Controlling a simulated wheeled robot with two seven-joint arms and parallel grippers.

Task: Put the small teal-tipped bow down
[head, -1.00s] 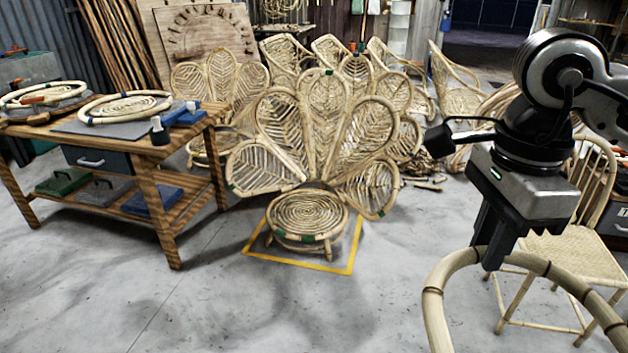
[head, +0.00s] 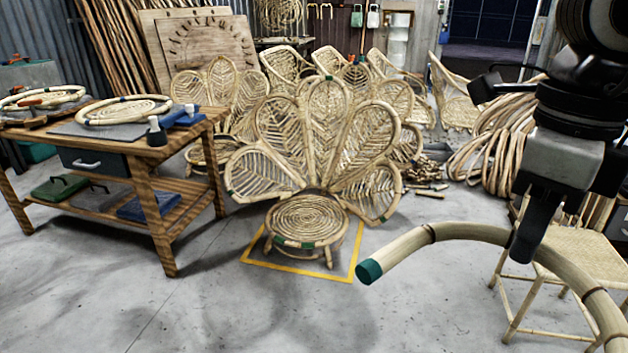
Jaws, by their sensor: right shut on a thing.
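The teal-tipped bow (head: 470,232) is a pale curved rattan pole with dark bands and a teal end at its left. It hangs in the air at the lower right of the head view, and its other end runs out of the frame. My right gripper (head: 524,248) points down and is shut on the bow near the top of its curve. My left gripper is not in view.
A peacock-backed rattan chair (head: 308,222) stands inside a yellow floor outline (head: 300,271). A wooden workbench (head: 150,150) with rattan rounds stands at left. A woven-seat chair (head: 575,262) is behind the bow, and a rattan coil (head: 500,140) lies beyond. Grey floor (head: 300,325) is clear in front.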

